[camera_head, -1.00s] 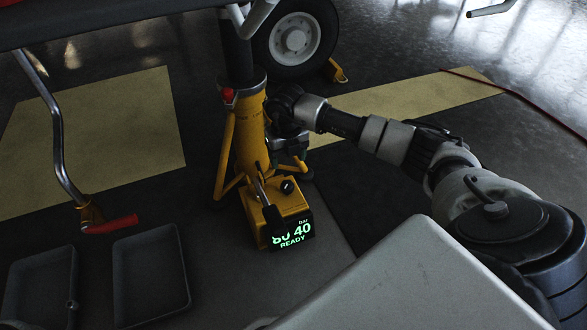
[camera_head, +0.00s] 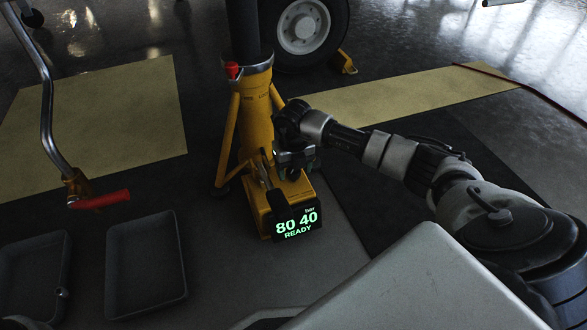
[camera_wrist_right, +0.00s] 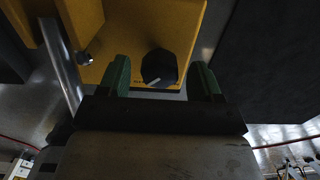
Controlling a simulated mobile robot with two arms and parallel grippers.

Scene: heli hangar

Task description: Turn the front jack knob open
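The yellow jack (camera_head: 257,125) stands under the aircraft in the head view. Its pump box (camera_head: 268,206) at the foot carries a lit display (camera_head: 297,222) reading 80, 40 bar and READY. The black knob (camera_wrist_right: 159,68) with a pale mark sits on the yellow box in the right wrist view. My right gripper (camera_wrist_right: 161,78) is open, its two green fingers on either side of the knob with gaps. I cannot tell how deep the fingers reach. In the head view my right gripper (camera_head: 294,160) hangs over the box and hides the knob. My left gripper is not in view.
A silver lever (camera_wrist_right: 62,75) rises left of the fingers in the wrist view. A chocked wheel (camera_head: 303,30) stands behind the jack. Dark floor lies open right of it.

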